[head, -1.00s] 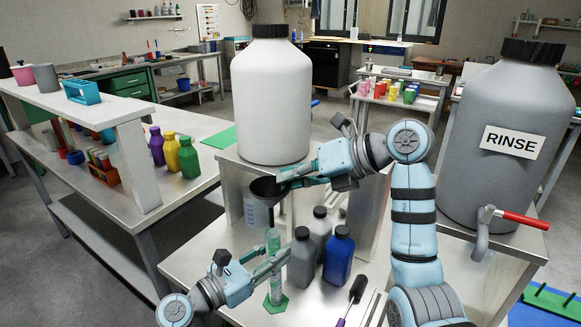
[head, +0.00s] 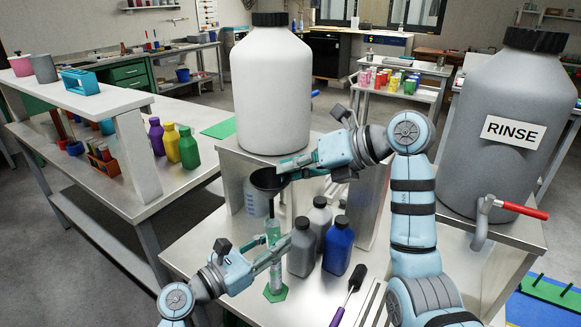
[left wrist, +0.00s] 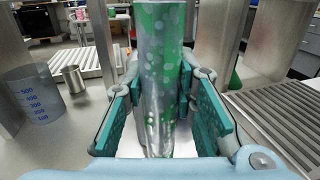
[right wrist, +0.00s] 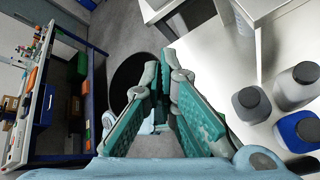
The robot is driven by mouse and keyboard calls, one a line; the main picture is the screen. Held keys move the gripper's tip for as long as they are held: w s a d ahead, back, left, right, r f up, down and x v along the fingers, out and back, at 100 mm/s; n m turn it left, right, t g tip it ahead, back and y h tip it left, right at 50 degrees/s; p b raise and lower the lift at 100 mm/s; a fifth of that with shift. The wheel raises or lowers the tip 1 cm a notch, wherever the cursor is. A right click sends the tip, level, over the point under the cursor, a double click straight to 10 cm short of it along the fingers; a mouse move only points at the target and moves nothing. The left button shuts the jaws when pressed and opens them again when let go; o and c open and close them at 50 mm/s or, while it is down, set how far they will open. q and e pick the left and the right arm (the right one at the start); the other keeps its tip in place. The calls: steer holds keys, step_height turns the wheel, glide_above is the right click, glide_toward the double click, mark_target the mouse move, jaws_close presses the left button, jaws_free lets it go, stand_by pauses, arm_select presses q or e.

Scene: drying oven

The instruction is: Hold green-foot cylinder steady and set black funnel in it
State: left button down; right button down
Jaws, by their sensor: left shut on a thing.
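The tall green-foot cylinder (head: 273,236) stands upright on the metal bench, on its green foot (head: 275,292). My left gripper (head: 277,257) is shut around its tube; in the left wrist view the spotted tube (left wrist: 162,75) stands between both fingers. The black funnel (head: 268,179) is in the air, its stem pointing down above the cylinder's mouth. Its stem tip seems just above the mouth; exact alignment is hard to tell. My right gripper (head: 288,167) is shut on the funnel's rim. The funnel (right wrist: 133,80) also shows dark beyond the fingers in the right wrist view.
A graduated beaker (head: 256,201) stands behind the funnel. Grey bottles (head: 302,248) and a blue bottle (head: 338,249) stand close right of the cylinder. A brush (head: 350,292) lies front right. A large white bottle (head: 272,90) stands on the raised shelf behind.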

steer(key=shift+f, duration=0.3)
stand_by(0.4)
steer(key=shift+f, duration=0.9)
steer(key=shift+f, duration=0.15)
steer(key=shift+f, duration=0.75)
steer(key=shift+f, duration=1.45)
steer(key=c, duration=2.3)
jaws_free()
steer(key=o, duration=0.6)
